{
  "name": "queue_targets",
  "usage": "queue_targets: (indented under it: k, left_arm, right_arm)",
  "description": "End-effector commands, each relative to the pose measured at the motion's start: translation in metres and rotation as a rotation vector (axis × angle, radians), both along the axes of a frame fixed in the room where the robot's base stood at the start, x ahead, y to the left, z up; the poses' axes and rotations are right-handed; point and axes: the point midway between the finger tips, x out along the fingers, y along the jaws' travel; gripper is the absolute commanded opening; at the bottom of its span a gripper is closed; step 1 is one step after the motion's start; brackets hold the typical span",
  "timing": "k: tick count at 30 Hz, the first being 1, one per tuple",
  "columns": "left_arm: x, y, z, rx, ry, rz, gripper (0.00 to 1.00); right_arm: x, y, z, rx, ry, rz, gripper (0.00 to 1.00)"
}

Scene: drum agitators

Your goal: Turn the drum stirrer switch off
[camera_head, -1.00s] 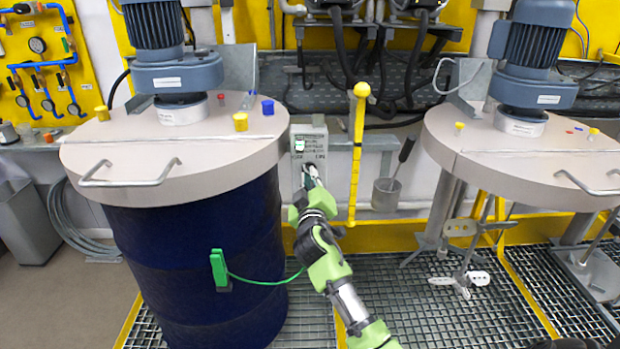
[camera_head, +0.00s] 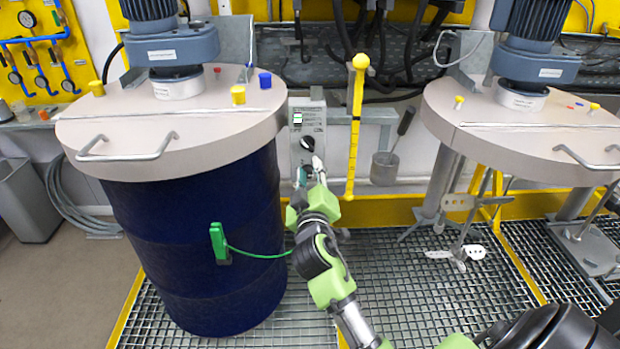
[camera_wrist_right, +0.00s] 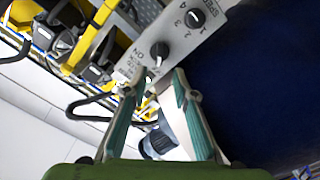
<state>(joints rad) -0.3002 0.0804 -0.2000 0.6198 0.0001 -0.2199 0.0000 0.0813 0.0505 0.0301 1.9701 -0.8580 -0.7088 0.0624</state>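A grey control box (camera_head: 322,118) is beside the blue drum's lid. In the right wrist view its panel (camera_wrist_right: 178,36) has a black rotary switch (camera_wrist_right: 159,52) beside printing that seems to read ON, with a pointer mark. A second black knob (camera_wrist_right: 196,18) is marked SPEED with numbers. One black knob (camera_head: 308,143) shows clearly in the head view above my right gripper (camera_head: 309,167). My right gripper (camera_wrist_right: 153,84) is open, its teal fingers apart and empty. The ON switch is just beyond the fingertips, apparently not gripped. My left gripper is not in view.
The blue drum (camera_head: 200,245) with its motor (camera_head: 170,50) stands left of my right arm. A yellow upright bar (camera_head: 355,130) is close on the right. A second stirrer lid (camera_head: 530,135) is further right. A green clamp (camera_head: 218,242) with a cable hangs on the drum.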

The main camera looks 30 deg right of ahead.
Motion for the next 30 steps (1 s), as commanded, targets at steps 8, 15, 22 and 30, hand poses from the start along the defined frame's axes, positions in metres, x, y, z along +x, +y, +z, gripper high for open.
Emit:
queue_targets:
  k: [8,15,22,30]
  left_arm:
    - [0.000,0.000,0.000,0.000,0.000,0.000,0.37]
    - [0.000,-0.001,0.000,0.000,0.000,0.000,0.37]
    - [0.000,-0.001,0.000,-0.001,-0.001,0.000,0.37]
    - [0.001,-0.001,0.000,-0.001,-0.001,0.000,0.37]
  right_arm:
    - [-0.023,0.014,-0.001,0.000,0.002,0.000,0.26]
    - [-0.024,0.015,0.000,-0.001,0.001,0.000,0.26]
    - [-0.023,0.014,0.000,-0.001,0.001,0.000,0.26]
    - [-0.012,0.029,-0.055,0.030,0.091,0.053,0.26]
